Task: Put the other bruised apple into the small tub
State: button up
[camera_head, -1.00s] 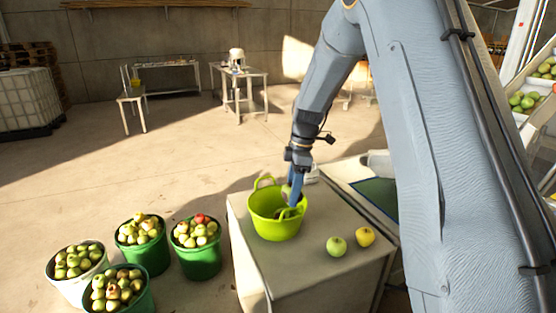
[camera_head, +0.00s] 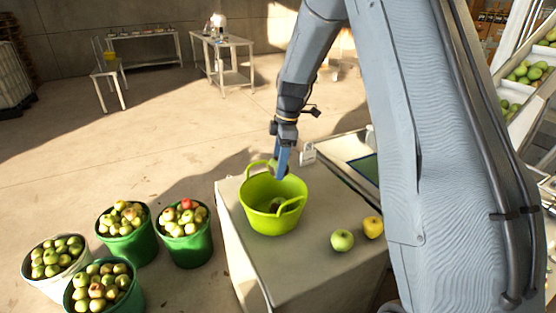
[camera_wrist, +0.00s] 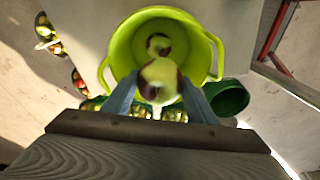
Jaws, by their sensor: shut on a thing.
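The small tub (camera_head: 262,218) is bright lime green with two loop handles and stands on a pale box-like stand. One bruised apple (camera_head: 277,204) lies inside it; it also shows in the wrist view (camera_wrist: 157,43), with a dark brown patch. My gripper (camera_head: 279,172) is at the tub's far rim in the head view. In the wrist view its blue fingers (camera_wrist: 160,88) are shut on another bruised apple (camera_wrist: 160,75), pale with dark brown patches. That apple overlaps the tub opening there. In the head view the fingers mostly hide it.
A green apple (camera_head: 342,240) and a yellow apple (camera_head: 373,227) sit on the stand (camera_head: 300,270), right of the tub. Several buckets of apples, including a green bucket (camera_head: 187,246), stand on the floor at left. A small white card (camera_head: 308,153) is behind the tub.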

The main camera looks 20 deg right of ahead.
jog(key=shift+f+b, duration=0.55)
jog(key=shift+f, duration=0.8)
jog(key=o, duration=1.2)
jog(key=shift+o, duration=0.2)
jog(key=shift+r, duration=0.1)
jog(key=r, duration=0.2)
jog(key=r+b, duration=0.1)
jog(key=r, duration=0.2)
jog(key=d+r+b, duration=0.1)
jog(key=r, duration=0.1)
jog(key=shift+s+r, duration=0.1)
jog(key=shift+r, duration=0.2)
